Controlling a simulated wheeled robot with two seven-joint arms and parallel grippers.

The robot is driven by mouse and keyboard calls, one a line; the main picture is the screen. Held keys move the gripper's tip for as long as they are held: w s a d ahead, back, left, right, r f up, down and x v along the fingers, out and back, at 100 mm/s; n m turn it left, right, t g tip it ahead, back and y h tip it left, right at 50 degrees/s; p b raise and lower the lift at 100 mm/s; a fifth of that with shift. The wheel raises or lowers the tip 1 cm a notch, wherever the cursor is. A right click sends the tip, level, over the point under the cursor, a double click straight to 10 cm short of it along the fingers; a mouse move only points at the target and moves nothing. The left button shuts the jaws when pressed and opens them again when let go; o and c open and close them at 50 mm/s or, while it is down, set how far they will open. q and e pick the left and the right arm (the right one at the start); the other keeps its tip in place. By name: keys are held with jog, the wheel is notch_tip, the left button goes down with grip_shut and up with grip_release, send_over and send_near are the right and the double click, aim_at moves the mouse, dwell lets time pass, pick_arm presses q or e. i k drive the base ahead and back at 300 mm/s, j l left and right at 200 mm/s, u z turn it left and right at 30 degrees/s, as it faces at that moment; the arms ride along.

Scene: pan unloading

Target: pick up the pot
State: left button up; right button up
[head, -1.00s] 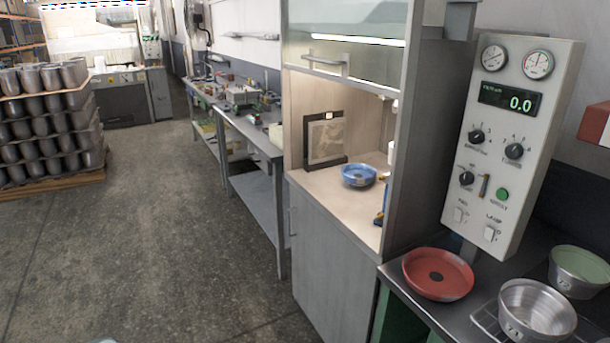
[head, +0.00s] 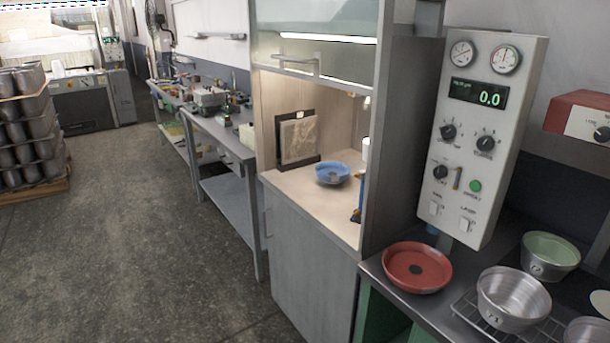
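Metal pots stand at the lower right on a dark counter. A silver pot (head: 513,300) sits on a wire rack. Another pot with a pale green inside (head: 550,255) stands behind it to the right. A third metal pot (head: 588,331) is cut off by the bottom right corner. I cannot tell which one is the task's pot. Neither of my grippers is in view.
A red round dish (head: 417,267) sits left of the pots on the dark counter (head: 385,268). A control panel (head: 484,140) rises behind it. A cabinet (head: 311,262) with a blue bowl (head: 333,173) stands left. Open floor (head: 130,250) lies further left.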

aim_at(547, 257)
jog(key=z, duration=1.25)
jog(key=i+j+u, duration=0.2)
jog(key=i, duration=0.2)
jog(key=i+j+u, duration=0.4)
jog(key=i, duration=0.45)
jog(key=k+z, duration=0.1)
jog(key=k+j, duration=0.35)
